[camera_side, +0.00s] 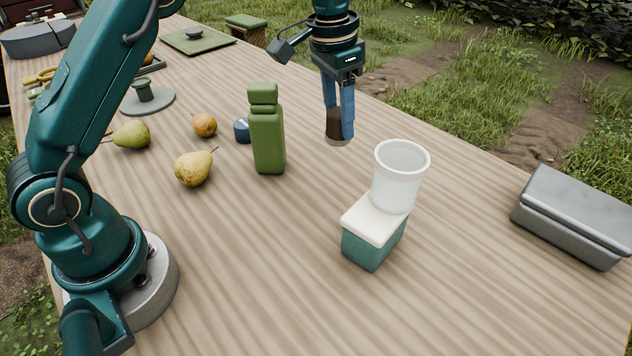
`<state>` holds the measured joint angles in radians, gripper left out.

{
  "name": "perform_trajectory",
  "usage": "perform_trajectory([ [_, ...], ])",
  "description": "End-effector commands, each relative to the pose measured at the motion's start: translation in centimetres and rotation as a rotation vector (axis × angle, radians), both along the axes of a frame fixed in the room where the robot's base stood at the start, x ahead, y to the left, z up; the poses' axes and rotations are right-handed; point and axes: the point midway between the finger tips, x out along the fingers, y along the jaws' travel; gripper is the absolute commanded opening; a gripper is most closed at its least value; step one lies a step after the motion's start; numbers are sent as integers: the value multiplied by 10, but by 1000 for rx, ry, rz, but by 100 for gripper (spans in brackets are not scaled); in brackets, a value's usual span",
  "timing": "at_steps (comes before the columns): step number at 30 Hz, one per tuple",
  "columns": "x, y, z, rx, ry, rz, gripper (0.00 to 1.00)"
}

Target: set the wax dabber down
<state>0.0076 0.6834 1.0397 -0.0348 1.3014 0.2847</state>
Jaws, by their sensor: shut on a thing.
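My gripper (341,122) is at the upper middle of the side view, pointing down over the table's far edge side. Its blue fingers are shut on a dark brown piece, which I take to be the wax dabber (333,122). The dabber is upright, and the fingers hide part of it. A paler round end shows at its bottom, close to the wooden table (290,270). I cannot tell whether it touches the table top.
A green bottle (268,135) stands left of my gripper, beside a small blue object (242,131). A teal box with a pale lid (372,235) and a whitish cup (400,180) are nearer. Pears (193,169) lie left. A grey metal box (570,218) sits right. The front middle is clear.

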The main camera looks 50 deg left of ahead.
Motion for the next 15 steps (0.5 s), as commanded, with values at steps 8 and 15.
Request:
perform_trajectory([
  [8,-30,-17,-9,-1,1,-436,0],
  [15,-92,-58,-4,-2,-2,-1012,0],
])
